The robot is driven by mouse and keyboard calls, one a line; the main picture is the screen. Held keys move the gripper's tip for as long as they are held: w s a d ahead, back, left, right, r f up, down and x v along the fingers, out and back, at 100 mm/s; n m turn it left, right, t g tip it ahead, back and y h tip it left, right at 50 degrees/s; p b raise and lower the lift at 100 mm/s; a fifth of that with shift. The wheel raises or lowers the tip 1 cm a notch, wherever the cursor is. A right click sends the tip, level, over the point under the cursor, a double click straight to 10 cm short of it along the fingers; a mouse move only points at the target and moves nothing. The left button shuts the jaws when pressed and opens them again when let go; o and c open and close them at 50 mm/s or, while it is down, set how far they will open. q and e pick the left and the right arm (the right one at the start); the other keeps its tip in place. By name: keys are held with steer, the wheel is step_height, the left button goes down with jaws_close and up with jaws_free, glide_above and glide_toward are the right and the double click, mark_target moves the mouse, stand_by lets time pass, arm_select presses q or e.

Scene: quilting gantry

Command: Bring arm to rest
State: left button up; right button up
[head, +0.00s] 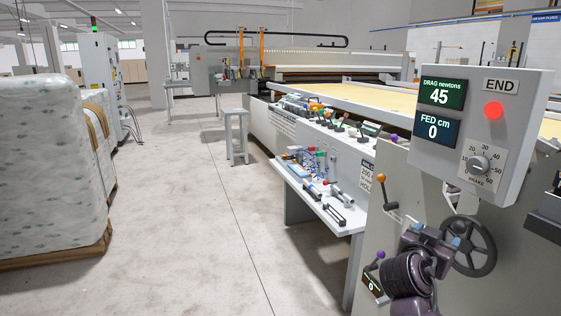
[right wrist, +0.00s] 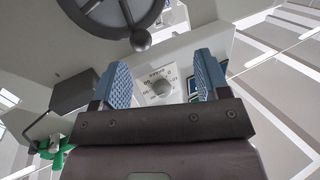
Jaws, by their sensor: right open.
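My right arm comes in at the lower right of the head view. Its gripper (head: 436,235) points up and away, beside the dark handwheel (head: 470,245) and below the grey control box (head: 525,150). In the right wrist view the gripper (right wrist: 163,82) has its two blue ribbed pads wide apart with nothing between them. The brake knob (right wrist: 162,88) shows through the gap, farther off. The handwheel rim and its round handle (right wrist: 141,40) show above the pads. I cannot tell the exact gap between gripper and wheel. My left gripper is not in view.
The box reads DRAG 45 and FED 0, with a lit red END lamp (head: 494,110). An orange-knobbed lever (head: 384,180) stands left of my gripper. A shelf with small tools (head: 322,196) runs along the machine. Wrapped bales (head: 50,170) stand left; the floor (head: 190,230) between is clear.

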steer(key=s+a+f+n+y+p, duration=0.3)
steer(key=s+f+n+y, duration=0.5)
steer(key=s+f, duration=0.85)
steer(key=s+a+f+n+y+p, duration=0.1)
steer(key=s+f, duration=0.3)
steer(key=s, duration=0.6)
steer(key=s+a+f+n+y+p, duration=0.1)
steer(key=s+f+y+p, duration=0.2)
steer(key=s, duration=0.8)
steer(key=shift+a+f+n+g, duration=0.2)
steer(key=shift+f+n+g, duration=0.1)
steer(key=shift+f+g, duration=0.15)
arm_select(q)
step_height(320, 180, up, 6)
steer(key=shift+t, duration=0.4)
arm_select(e)
steer(key=shift+c, duration=0.3)
